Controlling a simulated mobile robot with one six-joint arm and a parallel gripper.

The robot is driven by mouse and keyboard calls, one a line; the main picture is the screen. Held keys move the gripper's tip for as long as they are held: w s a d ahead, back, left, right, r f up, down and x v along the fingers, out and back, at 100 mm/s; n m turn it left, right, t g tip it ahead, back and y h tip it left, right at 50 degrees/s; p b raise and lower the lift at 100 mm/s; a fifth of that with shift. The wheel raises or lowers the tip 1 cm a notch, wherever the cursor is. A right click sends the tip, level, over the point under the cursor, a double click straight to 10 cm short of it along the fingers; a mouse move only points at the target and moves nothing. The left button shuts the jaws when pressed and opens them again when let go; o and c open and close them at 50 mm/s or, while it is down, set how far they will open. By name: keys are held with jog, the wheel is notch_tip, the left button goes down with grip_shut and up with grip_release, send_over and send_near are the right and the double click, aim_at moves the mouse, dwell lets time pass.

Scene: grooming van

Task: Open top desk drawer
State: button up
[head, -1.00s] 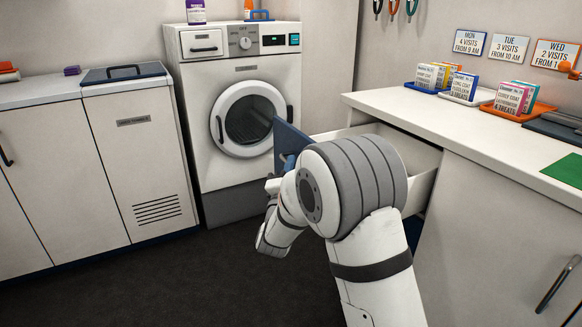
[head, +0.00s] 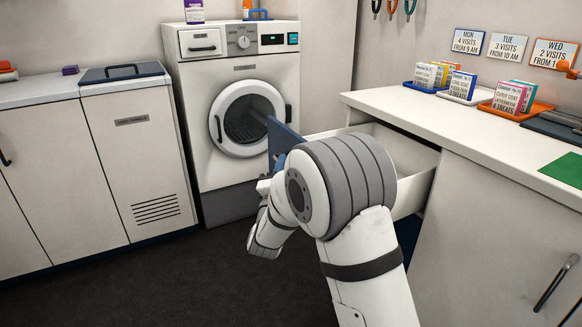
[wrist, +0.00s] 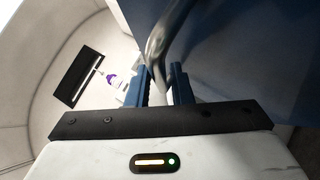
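The top desk drawer (head: 418,160) stands well out from under the white counter, and its pale inside shows in the head view. Its blue front (head: 284,140) faces left, partly hidden by my arm. In the wrist view the blue front (wrist: 240,50) fills the upper right, with its curved metal handle (wrist: 160,48) running down between my fingers. My gripper (wrist: 163,75) appears shut on that handle. In the head view my arm hides the fingers.
The white counter (head: 470,130) holds trays of small boxes and a green mat (head: 566,172). A washing machine (head: 240,85) stands behind the drawer front. A cabinet (head: 140,150) stands at the left. The dark floor (head: 190,280) is clear at front left.

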jog(key=p+v, duration=0.1)
jog(key=v, duration=0.6)
jog(key=shift+s, duration=0.25)
jog(key=shift+a+f, duration=0.1)
jog(key=shift+f, duration=0.05)
